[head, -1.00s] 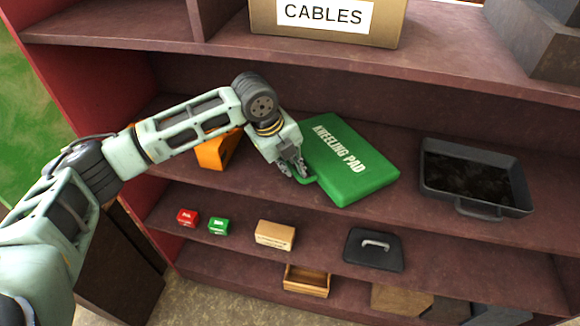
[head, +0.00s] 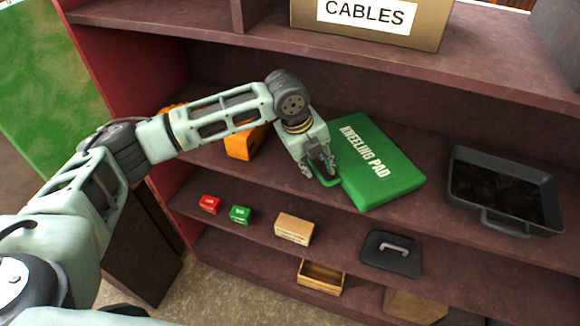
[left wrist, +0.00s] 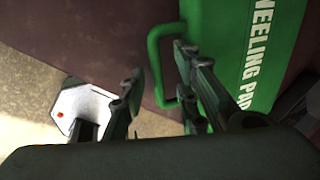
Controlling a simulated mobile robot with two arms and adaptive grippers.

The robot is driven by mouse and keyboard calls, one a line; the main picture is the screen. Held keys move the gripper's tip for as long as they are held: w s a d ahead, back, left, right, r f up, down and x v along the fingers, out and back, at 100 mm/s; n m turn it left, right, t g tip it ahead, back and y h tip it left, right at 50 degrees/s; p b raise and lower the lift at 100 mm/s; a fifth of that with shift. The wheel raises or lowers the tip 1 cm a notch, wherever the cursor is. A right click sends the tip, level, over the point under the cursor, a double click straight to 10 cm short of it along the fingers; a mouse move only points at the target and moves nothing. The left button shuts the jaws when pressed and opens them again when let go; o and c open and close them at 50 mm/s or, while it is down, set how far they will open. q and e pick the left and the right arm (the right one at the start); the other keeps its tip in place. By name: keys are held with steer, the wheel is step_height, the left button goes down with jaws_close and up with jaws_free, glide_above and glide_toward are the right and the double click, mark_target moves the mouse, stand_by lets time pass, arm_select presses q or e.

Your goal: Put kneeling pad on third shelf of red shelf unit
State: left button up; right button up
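The green kneeling pad (head: 378,170) lies flat on a shelf of the red shelf unit (head: 455,95), the level below the box marked CABLES. Its loop handle (head: 326,182) points left toward my left gripper (head: 318,169). The left gripper is open, with its fingers spread at the handle. In the left wrist view, the handle (left wrist: 155,62) lies between the two fingers (left wrist: 160,88), and the right finger overlaps the loop. I cannot tell whether a finger touches it. The pad (left wrist: 262,45) also shows there at the right. My right gripper is not in view.
A dark tray (head: 478,212) stands right of the pad. An orange object (head: 243,143) is behind my left arm. The CABLES box (head: 350,38) stands above. Small boxes (head: 294,228) and a black lidded item (head: 391,253) are on the shelf below.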

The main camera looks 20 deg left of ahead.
arm_select(q)
steer(key=v, duration=0.3)
steer(key=shift+a+r+b, duration=0.15)
steer(key=shift+r+b, duration=0.15)
steer(key=shift+b, duration=0.05)
steer(key=s+a+b, duration=0.2)
steer(key=s+a, duration=0.6)
steer(key=shift+s+a, duration=0.2)
steer(key=shift+s, duration=0.2)
steer(key=shift+r, duration=0.15)
